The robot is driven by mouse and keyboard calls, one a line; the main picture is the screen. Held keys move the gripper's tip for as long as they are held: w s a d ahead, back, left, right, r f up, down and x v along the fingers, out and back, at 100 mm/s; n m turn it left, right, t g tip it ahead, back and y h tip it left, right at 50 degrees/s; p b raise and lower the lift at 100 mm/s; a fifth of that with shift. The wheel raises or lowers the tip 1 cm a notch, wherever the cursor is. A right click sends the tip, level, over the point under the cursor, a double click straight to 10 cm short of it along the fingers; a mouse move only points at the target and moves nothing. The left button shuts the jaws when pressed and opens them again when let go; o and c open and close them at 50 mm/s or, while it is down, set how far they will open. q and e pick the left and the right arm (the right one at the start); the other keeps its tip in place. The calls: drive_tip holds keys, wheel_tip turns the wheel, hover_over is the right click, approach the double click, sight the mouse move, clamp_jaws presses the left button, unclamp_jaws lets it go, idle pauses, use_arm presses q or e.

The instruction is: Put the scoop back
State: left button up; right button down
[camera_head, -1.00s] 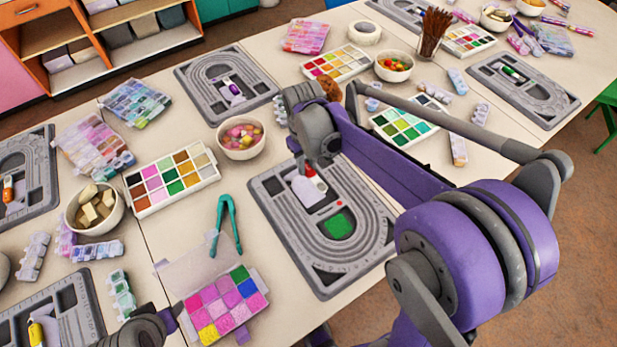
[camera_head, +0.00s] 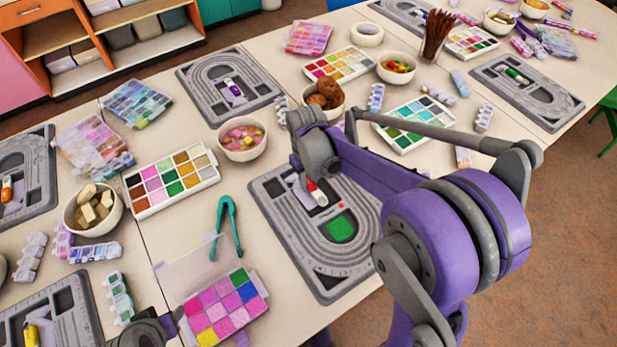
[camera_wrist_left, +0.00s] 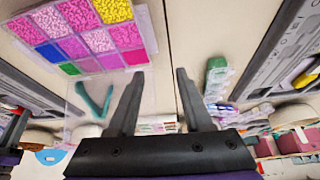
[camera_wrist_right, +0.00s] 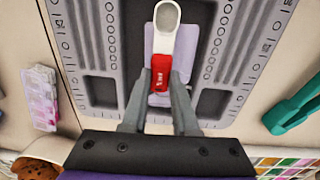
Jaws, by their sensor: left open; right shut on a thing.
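The scoop has a red handle and a pale bowl; it shows over the near grey bead board (camera_head: 330,284) in the head view. My right gripper (camera_wrist_right: 158,82) is shut on the red handle of the scoop (camera_wrist_right: 165,28), with the bowl pointing away from the fingers. A lilac pad (camera_wrist_right: 185,45) on the board lies beneath the scoop. I cannot tell whether the scoop touches the pad. My left gripper (camera_wrist_left: 158,74) is open and empty, near the open bead box (camera_head: 220,312). In the head view its fingers are hidden.
The board has a green-filled recess (camera_head: 341,229) and a small red bead beside the scoop. Teal tweezers (camera_head: 226,225) lie to its left. A bowl of beads (camera_head: 241,139) and a bowl of cookies (camera_head: 323,102) stand behind. Another board (camera_head: 206,79) lies at the back.

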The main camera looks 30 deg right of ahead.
use_arm(q)
drive_tip(key=shift+f, duration=0.15)
use_arm(e)
drive_tip(key=shift+f, duration=0.2)
drive_tip(key=c, duration=0.7)
unclamp_jaws()
drive_tip(key=shift+r, duration=0.1)
use_arm(q)
drive_tip(key=shift+r, duration=0.25)
use_arm(e)
drive_tip(key=shift+r, duration=0.25)
wheel_tip(320, 180, up, 12)
drive_tip(key=p, duration=0.2)
use_arm(q)
wheel_tip(320, 180, up, 2)
drive_tip(key=shift+w+r, duration=0.1)
use_arm(e)
drive_tip(key=s+a+f+t, duration=0.1)
drive_tip(key=s+a+f, duration=0.1)
drive_tip(key=s, duration=0.3)
drive_tip(key=s+a+f+t, duration=0.2)
drive_tip(key=s, duration=0.4)
drive_tip(key=s+a+f+t, duration=0.1)
drive_tip(key=s+a+f, duration=0.1)
drive_tip(key=s, duration=0.4)
drive_tip(key=shift+a+m+t, duration=0.4)
drive_tip(key=shift+r, duration=0.1)
